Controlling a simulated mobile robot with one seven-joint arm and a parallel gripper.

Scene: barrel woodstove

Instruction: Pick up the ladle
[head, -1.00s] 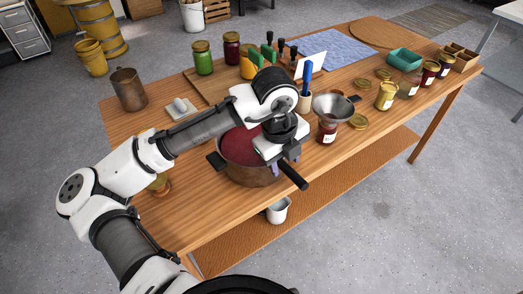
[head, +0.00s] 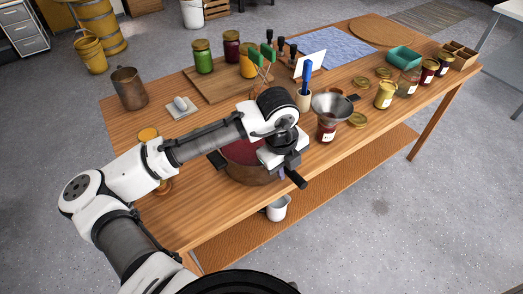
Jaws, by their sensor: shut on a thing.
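The pot (head: 250,175) of dark red contents stands near the table's front edge. A thick black handle (head: 297,180) juts from its right side toward the front; it looks like the ladle's handle, and the rest of the ladle is hidden by my arm and the pot. My gripper (head: 283,172) is at the pot's front right rim, over the inner part of this handle. Its jaws are shut on it, though the contact itself is mostly hidden.
A metal mug (head: 129,88) and a white rest (head: 182,108) are to the left. Several jars line the right. The table's front right is clear.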

